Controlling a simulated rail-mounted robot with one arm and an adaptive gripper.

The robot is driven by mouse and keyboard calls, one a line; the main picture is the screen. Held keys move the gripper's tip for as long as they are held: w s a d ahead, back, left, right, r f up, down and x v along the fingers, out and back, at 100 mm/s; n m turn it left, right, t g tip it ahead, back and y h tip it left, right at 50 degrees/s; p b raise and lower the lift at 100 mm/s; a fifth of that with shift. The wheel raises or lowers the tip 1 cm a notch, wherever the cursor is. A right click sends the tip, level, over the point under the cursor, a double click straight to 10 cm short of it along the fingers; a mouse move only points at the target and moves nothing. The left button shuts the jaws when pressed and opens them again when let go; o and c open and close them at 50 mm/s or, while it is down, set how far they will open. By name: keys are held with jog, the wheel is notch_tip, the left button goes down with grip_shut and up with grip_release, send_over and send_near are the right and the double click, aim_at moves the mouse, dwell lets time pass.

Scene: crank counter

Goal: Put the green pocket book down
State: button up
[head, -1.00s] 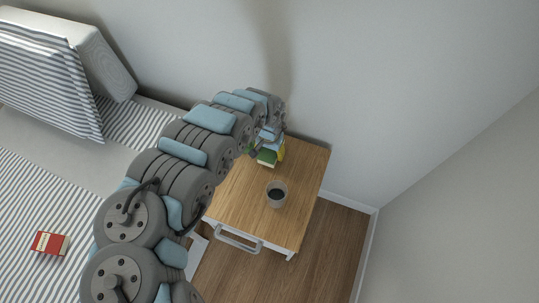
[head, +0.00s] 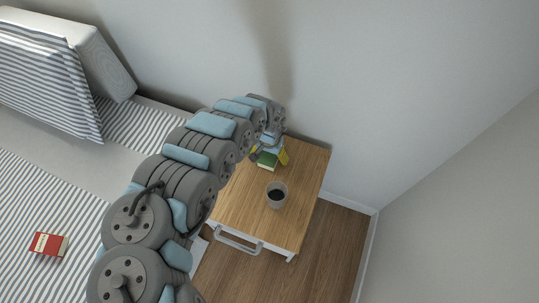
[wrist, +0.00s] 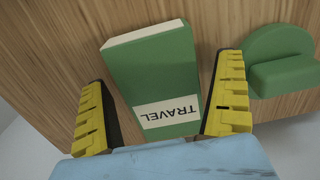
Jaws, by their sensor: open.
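The green pocket book (wrist: 155,75) has a pale label reading TRAVEL and a white page edge. In the wrist view it lies between the two yellow fingers of my gripper (wrist: 160,115), with a gap on each side. In the head view the green pocket book (head: 268,160) appears to rest on the wooden top of the small table (head: 301,180), near its back. My gripper (head: 269,154) is open above and around it, and partly hides it.
A green object with a rounded back (wrist: 280,60) stands right of the book in the wrist view. A cup with dark contents (head: 277,194) stands nearer the table's front. A red book (head: 48,244) lies on the striped bed at left. The table's right side is clear.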

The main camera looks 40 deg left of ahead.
aim_at(270, 155)
notch_tip(270, 155, up, 12)
jog(key=p, duration=0.3)
jog(key=shift+r+p, duration=0.15)
jog(key=shift+p, duration=0.25)
dwell(0.7)
